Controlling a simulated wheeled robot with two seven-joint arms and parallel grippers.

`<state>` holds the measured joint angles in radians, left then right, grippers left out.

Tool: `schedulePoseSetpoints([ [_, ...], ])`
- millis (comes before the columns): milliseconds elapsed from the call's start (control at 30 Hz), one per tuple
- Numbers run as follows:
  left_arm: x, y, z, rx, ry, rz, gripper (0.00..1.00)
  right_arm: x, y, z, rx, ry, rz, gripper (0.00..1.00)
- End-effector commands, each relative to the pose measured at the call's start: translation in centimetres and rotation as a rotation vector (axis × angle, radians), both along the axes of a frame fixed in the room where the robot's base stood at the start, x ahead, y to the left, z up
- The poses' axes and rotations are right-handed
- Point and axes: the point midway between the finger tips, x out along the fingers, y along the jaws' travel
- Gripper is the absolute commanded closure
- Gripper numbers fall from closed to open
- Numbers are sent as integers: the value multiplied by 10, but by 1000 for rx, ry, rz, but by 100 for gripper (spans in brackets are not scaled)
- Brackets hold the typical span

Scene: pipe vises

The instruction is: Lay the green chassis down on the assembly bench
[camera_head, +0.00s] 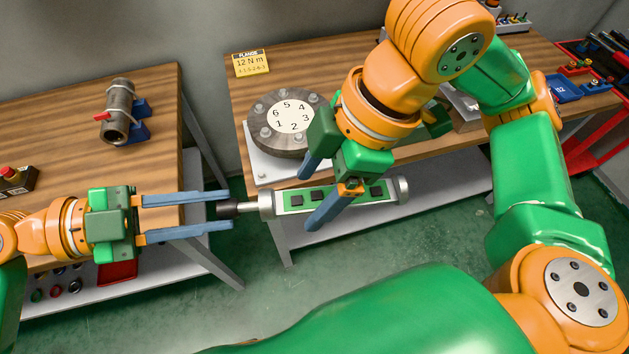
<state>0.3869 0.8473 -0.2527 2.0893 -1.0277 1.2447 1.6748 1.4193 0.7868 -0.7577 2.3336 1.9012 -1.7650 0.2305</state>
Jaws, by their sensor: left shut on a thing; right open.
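The green chassis (293,200) is a long flat green board with dark blocks on it and round metal ends. It is held level in front of the bench with the round flange, overlapping that bench's lower shelf in the picture. My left gripper (231,211) is shut on the dark stub at the chassis's left end. My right gripper (308,203) is open, with its blue fingers on either side of the chassis's middle in the picture; whether they touch it I cannot tell. Two wooden benches show, left (60,105) and right (330,55); which is the assembly bench I cannot tell.
The left bench carries a pipe in a blue vise (118,112) and a red button box (14,180). The right bench carries a numbered flange (288,120), a yellow torque card (251,63) and blue bins (563,88). A gap of green floor separates the benches.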

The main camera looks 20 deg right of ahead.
Motion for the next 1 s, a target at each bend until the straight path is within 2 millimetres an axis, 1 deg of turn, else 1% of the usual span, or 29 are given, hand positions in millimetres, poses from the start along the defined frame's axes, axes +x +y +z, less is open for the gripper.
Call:
schedulePoseSetpoints([
  [167, 0, 0, 0, -1, 0, 0, 100, 0, 0, 0, 0, 0, 0, 22],
  [267, 0, 0, 0, -1, 0, 0, 100, 0, 0, 0, 0, 0, 0, 47],
  [300, 0, 0, 0, -1, 0, 0, 100, 0, 0, 0, 0, 0, -1, 58],
  [367, 0, 0, 0, -1, 0, -1, 100, 0, 0, 0, 1, 0, -1, 74],
  [400, 0, 0, 0, -1, 0, -1, 100, 0, 0, 0, 1, -1, -1, 85],
  [467, 0, 0, 0, 0, 0, -1, 100, 0, 0, 0, 1, -1, -1, 100],
  [533, -1, 0, 0, -1, 1, -3, 100, 0, 0, 0, 1, -1, -1, 100],
  [567, -1, 0, 0, -1, 1, -3, 66, 1, 0, 0, 1, -1, -3, 100],
  [600, -1, 0, 0, -1, 1, -3, 55, 1, 0, 0, 1, -1, -3, 100],
  [667, -1, 0, 0, -1, 1, -3, 39, 1, 0, 0, 1, -1, -3, 100],
  [700, -1, 0, 0, -1, 1, -2, 34, 1, 0, 0, 1, -1, -3, 100],
  [933, 0, 0, 0, 0, 0, -1, 34, 0, 0, 0, 1, -1, -1, 100],
  [1000, 0, 3, 0, 1, 2, 1, 34, 0, 0, 0, 1, -1, -1, 100],
])
